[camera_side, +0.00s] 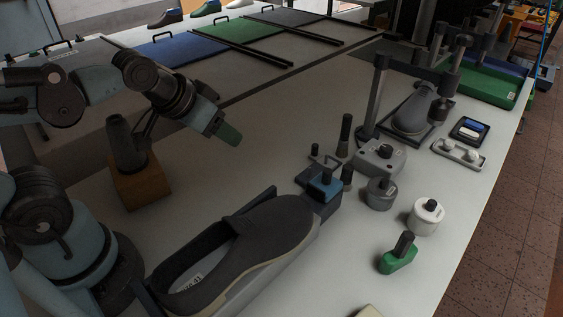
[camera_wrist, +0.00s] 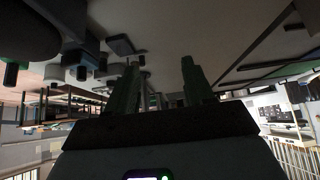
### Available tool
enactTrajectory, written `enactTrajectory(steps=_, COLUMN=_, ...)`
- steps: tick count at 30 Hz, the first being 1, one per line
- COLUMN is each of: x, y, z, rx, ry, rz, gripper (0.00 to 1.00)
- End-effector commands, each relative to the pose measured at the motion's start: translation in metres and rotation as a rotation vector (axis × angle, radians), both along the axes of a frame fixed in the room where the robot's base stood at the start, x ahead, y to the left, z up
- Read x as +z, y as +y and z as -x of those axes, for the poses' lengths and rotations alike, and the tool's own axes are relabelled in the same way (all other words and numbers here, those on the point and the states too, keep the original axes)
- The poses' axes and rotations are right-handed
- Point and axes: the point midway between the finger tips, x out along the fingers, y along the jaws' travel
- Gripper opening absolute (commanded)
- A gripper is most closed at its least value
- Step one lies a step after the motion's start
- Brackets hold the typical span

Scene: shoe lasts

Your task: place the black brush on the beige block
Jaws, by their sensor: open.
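My gripper (camera_side: 228,133) hangs above the bench left of centre, its greenish fingers pointing down and right. In the wrist view my gripper (camera_wrist: 160,82) has its two fingers apart with nothing between them. I cannot say for sure which thing is the black brush. A black upright handle (camera_side: 345,134) stands right of centre, well to the right of my gripper. A pale beige piece (camera_side: 368,312) shows at the bottom edge, mostly cut off; it may be the beige block. A brown block (camera_side: 143,186) stands at left, with a dark piece (camera_side: 124,145) above it.
A grey shoe (camera_side: 245,250) lies in front. Black-knobbed grey (camera_side: 381,194) and white (camera_side: 425,217) pots and a green black-handled piece (camera_side: 398,257) stand at right. A post stand (camera_side: 376,95) rises behind.

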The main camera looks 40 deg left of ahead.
Motion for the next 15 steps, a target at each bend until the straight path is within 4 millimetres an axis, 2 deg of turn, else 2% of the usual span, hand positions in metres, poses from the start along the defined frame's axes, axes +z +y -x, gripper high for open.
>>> enactTrajectory(steps=4, x=-0.0019, y=-0.0002, z=0.0110, rx=-0.013, ry=0.022, rz=0.013, gripper=0.53)
enactTrajectory(steps=15, x=-0.0019, y=-0.0004, z=0.0114, rx=-0.015, ry=0.023, rz=0.013, gripper=0.53)
